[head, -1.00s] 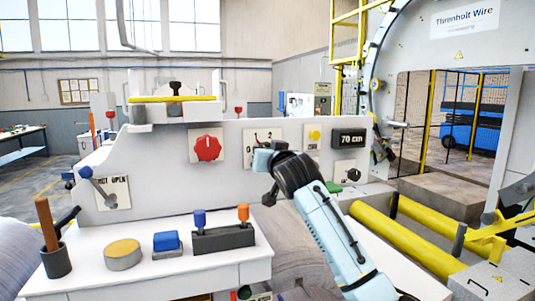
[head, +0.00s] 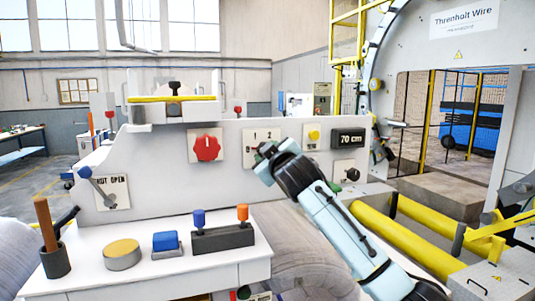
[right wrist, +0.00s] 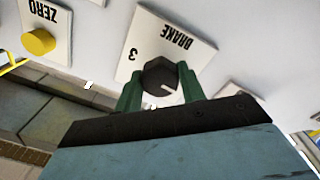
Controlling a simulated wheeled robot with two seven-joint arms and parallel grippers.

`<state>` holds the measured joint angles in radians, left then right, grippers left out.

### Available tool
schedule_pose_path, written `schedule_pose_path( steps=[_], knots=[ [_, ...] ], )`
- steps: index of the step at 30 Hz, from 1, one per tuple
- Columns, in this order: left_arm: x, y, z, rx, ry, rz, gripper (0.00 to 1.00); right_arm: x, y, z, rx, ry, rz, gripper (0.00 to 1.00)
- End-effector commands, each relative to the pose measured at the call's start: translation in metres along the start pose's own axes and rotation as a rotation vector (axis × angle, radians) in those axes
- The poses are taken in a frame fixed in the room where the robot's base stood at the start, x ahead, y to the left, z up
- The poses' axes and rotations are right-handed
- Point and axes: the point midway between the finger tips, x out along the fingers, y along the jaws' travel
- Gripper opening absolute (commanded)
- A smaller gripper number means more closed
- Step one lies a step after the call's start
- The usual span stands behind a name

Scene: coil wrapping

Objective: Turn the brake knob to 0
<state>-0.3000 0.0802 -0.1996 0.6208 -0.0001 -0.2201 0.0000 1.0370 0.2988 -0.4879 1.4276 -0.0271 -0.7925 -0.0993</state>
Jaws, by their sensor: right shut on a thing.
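The brake plate (head: 262,135) is a white square on the grey console front, with numerals along its top in the head view. In the right wrist view the plate (right wrist: 150,40) appears upside down, with the word BRAKE and a 3 visible. The brake knob (right wrist: 160,76) is dark with a white pointer line. The green fingers of my right gripper (right wrist: 160,88) are shut on it, one on each side. The numeral it points at is hidden. In the head view my right gripper (head: 264,160) covers the knob. My left gripper is not in view.
A red knob (head: 207,149) is left of the brake plate. A yellow ZERO button (head: 313,135), a 70 cm display (head: 350,139) and a small dark knob (head: 352,174) are to its right. A lever (head: 98,186) is at far left. Blue and orange toggles stand on the shelf (head: 215,268).

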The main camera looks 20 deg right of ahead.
Motion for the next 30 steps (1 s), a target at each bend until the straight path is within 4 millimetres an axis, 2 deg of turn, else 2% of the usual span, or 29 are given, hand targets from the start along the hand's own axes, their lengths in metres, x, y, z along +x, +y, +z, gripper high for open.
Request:
schedule_pose_path(
  steps=[9,24,25,29,30],
  knots=[
    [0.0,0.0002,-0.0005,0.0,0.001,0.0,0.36,-0.0001,0.0009,-0.0007,-0.103,0.006,0.0,0.17],
    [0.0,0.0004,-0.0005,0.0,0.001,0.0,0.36,-0.0001,0.0005,-0.0007,-0.12,0.006,0.0,0.17],
    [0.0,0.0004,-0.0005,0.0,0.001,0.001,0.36,-0.0001,0.0005,-0.0007,-0.12,0.006,0.0,0.43],
    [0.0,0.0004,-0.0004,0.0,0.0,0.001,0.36,-0.0001,0.0004,-0.0006,-0.119,0.006,-0.001,0.6],
    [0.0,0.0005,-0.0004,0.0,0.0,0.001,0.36,-0.0001,0.0004,-0.0006,-0.118,0.006,-0.001,0.61]
  ],
)
